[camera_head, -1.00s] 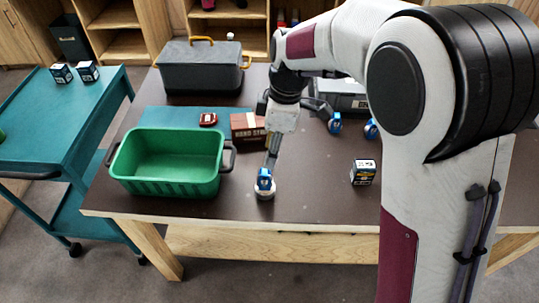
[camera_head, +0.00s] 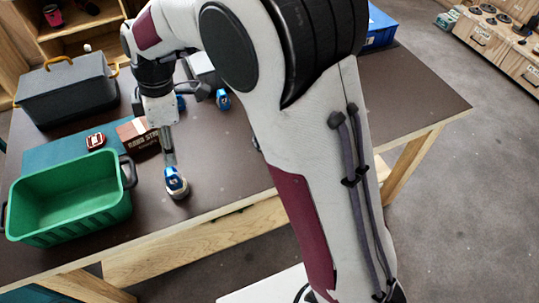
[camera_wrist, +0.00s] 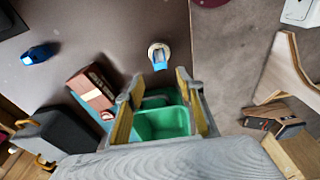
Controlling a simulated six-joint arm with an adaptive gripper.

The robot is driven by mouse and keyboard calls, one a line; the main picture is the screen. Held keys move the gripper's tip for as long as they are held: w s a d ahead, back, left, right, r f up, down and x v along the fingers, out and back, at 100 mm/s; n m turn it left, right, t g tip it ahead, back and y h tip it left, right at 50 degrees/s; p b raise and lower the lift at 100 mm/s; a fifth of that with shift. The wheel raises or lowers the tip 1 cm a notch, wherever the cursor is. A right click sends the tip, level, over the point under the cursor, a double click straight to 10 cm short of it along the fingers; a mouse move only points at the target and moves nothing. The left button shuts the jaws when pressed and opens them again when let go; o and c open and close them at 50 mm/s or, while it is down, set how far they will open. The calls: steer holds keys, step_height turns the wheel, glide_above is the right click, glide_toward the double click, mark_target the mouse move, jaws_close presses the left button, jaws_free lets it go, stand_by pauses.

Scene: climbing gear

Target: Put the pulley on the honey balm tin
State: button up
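A blue pulley (camera_head: 175,180) sits on a small round pale tin (camera_head: 180,194) near the table's front edge. The tin's label is too small to read. In the wrist view the pulley (camera_wrist: 160,65) overlaps one side of the tin's round top (camera_wrist: 157,47). My gripper (camera_head: 170,160) points down close above the pulley. In the wrist view its two fingers (camera_wrist: 159,80) stand apart with nothing clasped between them, and the pulley lies just beyond the tips. Another blue pulley (camera_head: 222,99) lies farther back on the table and also shows in the wrist view (camera_wrist: 40,53).
A green bin (camera_head: 70,205) stands left of the tin. A brown box (camera_head: 138,134), a small red item (camera_head: 95,141) and a dark grey case (camera_head: 68,92) are behind. My arm hides the table's middle.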

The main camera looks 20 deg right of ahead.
steer(key=s+d+r+m+t, duration=0.4)
steer(key=s+d+r+m, duration=0.8)
steer(key=s+d, duration=0.3)
steer(key=s+d+m+t+h, duration=0.1)
steer(key=s+d+m, duration=0.3)
steer(key=s, duration=0.4)
steer(key=shift+f+m+t+h, duration=0.3)
steer(key=shift+m+h, duration=0.1)
steer(key=shift+m, duration=0.5)
